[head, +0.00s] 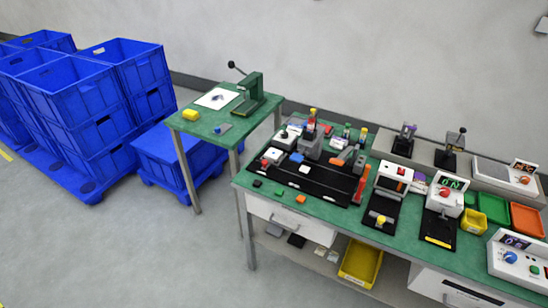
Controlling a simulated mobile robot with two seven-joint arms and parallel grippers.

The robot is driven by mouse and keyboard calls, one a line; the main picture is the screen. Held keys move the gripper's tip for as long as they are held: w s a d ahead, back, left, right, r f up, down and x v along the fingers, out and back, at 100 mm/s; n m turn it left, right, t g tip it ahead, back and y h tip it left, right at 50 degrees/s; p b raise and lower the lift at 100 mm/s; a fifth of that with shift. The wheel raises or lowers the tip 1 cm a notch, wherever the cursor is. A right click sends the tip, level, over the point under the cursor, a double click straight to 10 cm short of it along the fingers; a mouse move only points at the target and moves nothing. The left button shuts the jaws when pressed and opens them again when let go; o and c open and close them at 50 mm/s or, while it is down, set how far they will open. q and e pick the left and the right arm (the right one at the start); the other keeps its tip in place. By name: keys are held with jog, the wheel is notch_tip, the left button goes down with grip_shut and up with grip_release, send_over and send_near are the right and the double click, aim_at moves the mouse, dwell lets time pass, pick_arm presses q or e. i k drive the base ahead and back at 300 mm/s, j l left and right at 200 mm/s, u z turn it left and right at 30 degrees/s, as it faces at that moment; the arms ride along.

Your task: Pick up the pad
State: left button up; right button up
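I cannot tell for sure which thing is the pad. A small dark grey-blue flat piece (223,129) lies near the front edge of the small green side table (240,127). A white sheet with a dark mark (216,98) lies behind it, and a yellow block (190,115) is to its left. On the long green bench (340,213), a small blue flat block (297,157) and a small white block (305,169) sit on a black fixture plate. Neither of my grippers shows in the head view.
A green lever press (250,93) stands at the side table's back. Stacked blue crates (90,90) fill the left. A yellow bin (361,264) is on the shelf below. The floor in front is clear.

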aim_at(279, 193)
jog(key=i+j+u, duration=0.35)
jog(key=i+u, duration=0.25)
jog(key=u, duration=0.15)
